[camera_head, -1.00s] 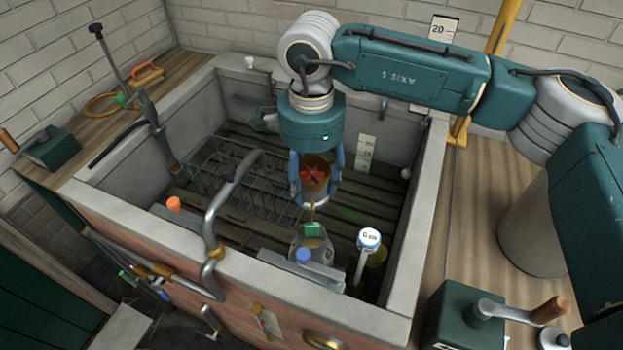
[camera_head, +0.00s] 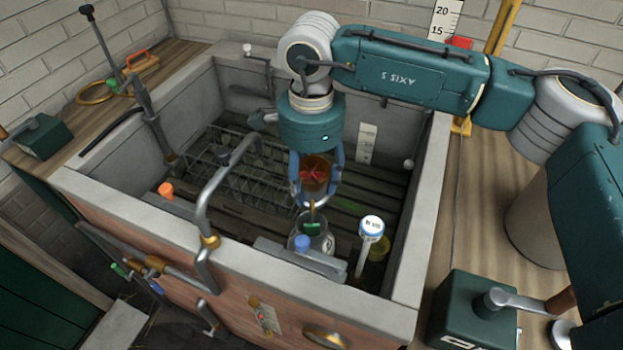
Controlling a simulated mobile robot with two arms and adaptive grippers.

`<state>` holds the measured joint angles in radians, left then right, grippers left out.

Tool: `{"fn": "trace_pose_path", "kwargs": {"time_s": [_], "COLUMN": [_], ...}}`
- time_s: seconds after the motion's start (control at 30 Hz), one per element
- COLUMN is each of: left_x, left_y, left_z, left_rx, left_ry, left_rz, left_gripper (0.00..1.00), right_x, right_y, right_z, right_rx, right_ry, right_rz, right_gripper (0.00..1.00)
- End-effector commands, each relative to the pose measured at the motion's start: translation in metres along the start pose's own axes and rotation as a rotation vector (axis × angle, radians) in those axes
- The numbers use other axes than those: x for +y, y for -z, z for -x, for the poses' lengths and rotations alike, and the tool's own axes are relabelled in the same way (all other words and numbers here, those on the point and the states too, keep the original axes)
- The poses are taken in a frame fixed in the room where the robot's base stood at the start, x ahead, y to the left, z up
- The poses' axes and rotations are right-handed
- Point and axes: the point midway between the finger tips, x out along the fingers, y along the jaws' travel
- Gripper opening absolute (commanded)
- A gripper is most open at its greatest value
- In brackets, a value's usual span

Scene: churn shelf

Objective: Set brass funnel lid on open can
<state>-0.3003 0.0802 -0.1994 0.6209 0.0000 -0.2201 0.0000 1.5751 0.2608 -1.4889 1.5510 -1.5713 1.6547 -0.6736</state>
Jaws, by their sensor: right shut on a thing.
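My right gripper (camera_head: 316,190) reaches down into the sink with its blue fingers shut on the brass funnel lid (camera_head: 316,178). The lid is brownish, with a red star-shaped part on it, and is partly hidden by the fingers. A narrow spout points down from it. The open can (camera_head: 318,243) is greyish and stands on the sink floor just below the spout. A green piece shows at its mouth, and the front ledge and a blue knob hide its lower part. I cannot tell whether the spout touches the can. My left gripper is not in view.
A white-capped dipper (camera_head: 371,228) stands right of the can beside a yellowish vessel (camera_head: 379,247). A wire rack (camera_head: 240,170) lies left in the sink. A bent pipe (camera_head: 205,215) rises over the front wall. A green crank box (camera_head: 470,310) stands on the right counter.

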Motion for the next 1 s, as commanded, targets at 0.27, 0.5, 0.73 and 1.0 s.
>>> {"fn": "trace_pose_path", "kwargs": {"time_s": [0.27, 0.5, 0.73, 1.0], "left_x": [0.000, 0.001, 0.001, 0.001], "left_y": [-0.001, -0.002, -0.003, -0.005], "left_z": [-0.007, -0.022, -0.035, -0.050], "left_rx": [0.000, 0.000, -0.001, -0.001], "left_ry": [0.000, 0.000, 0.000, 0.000], "left_rz": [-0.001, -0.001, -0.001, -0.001], "left_gripper": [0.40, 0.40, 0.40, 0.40], "right_x": [0.000, 0.000, 0.000, 0.000], "right_y": [0.000, 0.000, -0.001, -0.001], "right_z": [-0.007, -0.022, -0.036, -0.052], "right_rx": [0.000, 0.000, -0.001, -0.001], "right_ry": [0.001, 0.001, 0.001, 0.001], "right_rz": [0.000, 0.000, 0.000, 0.000], "right_gripper": [0.14, 0.14, 0.14, 0.14]}}
